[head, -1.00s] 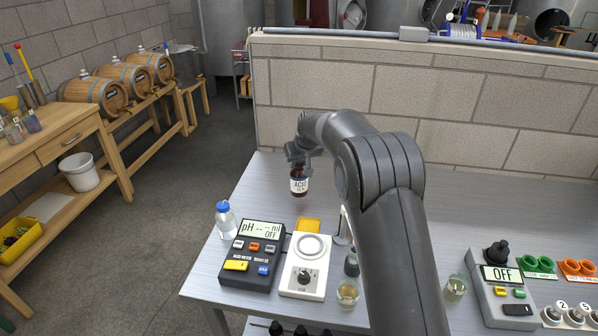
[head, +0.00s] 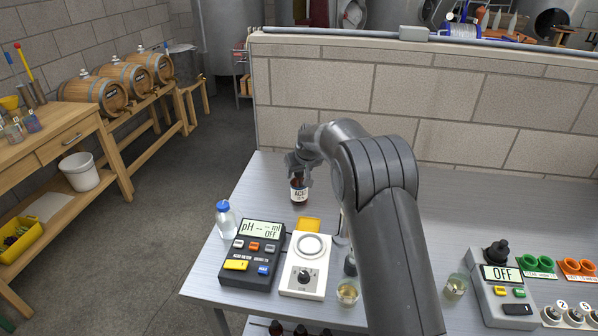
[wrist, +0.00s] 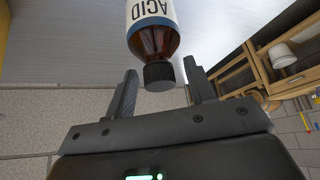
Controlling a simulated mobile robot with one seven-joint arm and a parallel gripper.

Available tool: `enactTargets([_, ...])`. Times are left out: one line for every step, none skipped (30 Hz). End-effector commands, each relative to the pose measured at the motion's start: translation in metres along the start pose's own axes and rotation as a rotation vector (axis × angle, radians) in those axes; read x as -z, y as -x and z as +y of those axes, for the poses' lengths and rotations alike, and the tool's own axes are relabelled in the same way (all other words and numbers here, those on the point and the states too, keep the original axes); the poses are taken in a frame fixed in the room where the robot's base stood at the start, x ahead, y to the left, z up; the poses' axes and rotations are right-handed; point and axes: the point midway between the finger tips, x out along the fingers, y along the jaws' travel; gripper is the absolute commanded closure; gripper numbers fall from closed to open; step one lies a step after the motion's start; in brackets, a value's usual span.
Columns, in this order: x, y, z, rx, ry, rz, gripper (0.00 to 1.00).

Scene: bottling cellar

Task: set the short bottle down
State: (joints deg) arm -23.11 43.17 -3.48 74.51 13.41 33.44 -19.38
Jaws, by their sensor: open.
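The short bottle is brown glass with a black cap and a white label reading ACID (head: 299,194). It stands upright on the grey table behind the pH meter, and it also shows in the wrist view (wrist: 152,38). My gripper (head: 297,165) is just above it and hides its top in the head view. In the wrist view my gripper (wrist: 160,70) is open, with its fingers on either side of the cap and a visible gap at each side.
The pH meter (head: 252,255), a white stirrer plate (head: 303,278), a yellow block (head: 307,225) and a blue-capped clear bottle (head: 226,220) stand in front of it. A stone wall (head: 440,110) runs behind. The table left of the ACID bottle is clear.

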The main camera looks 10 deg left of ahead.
Motion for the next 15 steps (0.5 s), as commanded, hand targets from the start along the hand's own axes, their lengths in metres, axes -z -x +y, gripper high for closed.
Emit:
enactTargets([0.0,0.0,0.0,0.0,0.0,0.0,0.5])
enactTargets([0.0,0.0,0.0,0.0,0.0,0.0,0.5])
enactTargets([0.0,0.0,0.0,0.0,0.0,0.0,0.5])
enactTargets([0.001,0.001,0.0,0.0,0.0,0.001,0.5])
enactTargets([0.001,0.002,0.0,0.0,0.0,0.001,0.5])
enactTargets([0.002,0.003,0.0,0.0,0.0,0.002,0.5])
enactTargets([0.002,0.005,0.0,0.0,0.0,0.002,0.5])
enactTargets([0.002,0.008,0.0,0.0,0.0,0.002,0.5])
enactTargets([0.003,0.013,0.0,0.0,0.0,0.003,0.5])
enactTargets([0.003,0.017,0.0,0.0,0.0,0.003,0.5])
enactTargets([0.003,0.021,0.0,0.0,0.0,0.003,0.5])
enactTargets([0.003,0.029,0.0,-0.001,0.001,0.003,0.5])
enactTargets([0.002,0.034,0.0,-0.001,0.001,0.003,0.5])
enactTargets([0.002,0.04,0.0,-0.001,0.001,0.002,0.5])
enactTargets([0.003,0.049,0.0,-0.001,0.001,0.004,0.5])
